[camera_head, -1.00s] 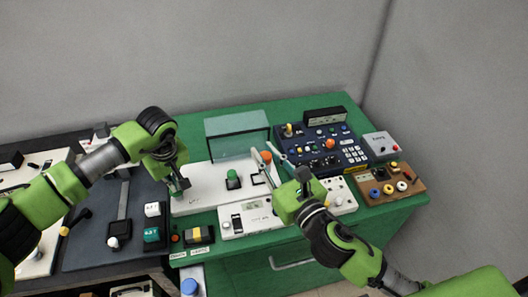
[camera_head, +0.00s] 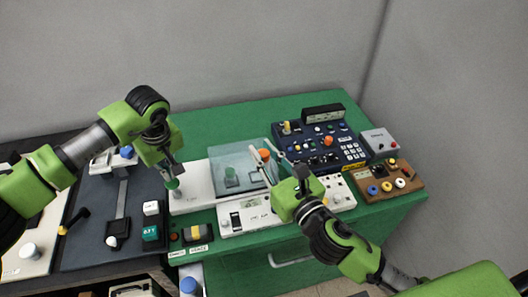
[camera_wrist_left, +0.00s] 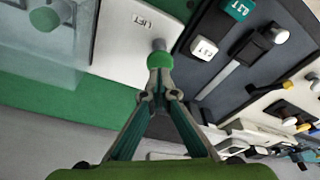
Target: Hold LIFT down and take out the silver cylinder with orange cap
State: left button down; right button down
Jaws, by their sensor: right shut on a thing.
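My left gripper (camera_head: 170,172) is over the left end of the white unit (camera_head: 190,188). The green-topped LIFT button (camera_head: 173,184) is just under its tips, and it also shows in the left wrist view (camera_wrist_left: 160,60) beside the LIFT label (camera_wrist_left: 145,22). The left fingers look closed together; I cannot tell whether they press the button. The clear cover (camera_head: 227,155) is tilted low over a green knob (camera_head: 231,177). My right gripper (camera_head: 267,160) is shut around the orange cap (camera_head: 265,155) near the cover's right edge. The silver body is hard to make out.
A dark blue control panel (camera_head: 325,152) stands right of the right gripper. A brown block with coloured rings (camera_head: 390,184) and a grey box (camera_head: 379,141) are further right. A dark board (camera_head: 95,215) lies left. Bare green bench (camera_head: 200,140) shows behind.

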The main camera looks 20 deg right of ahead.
pick_arm(q)
jog(key=shift+r, duration=1.75)
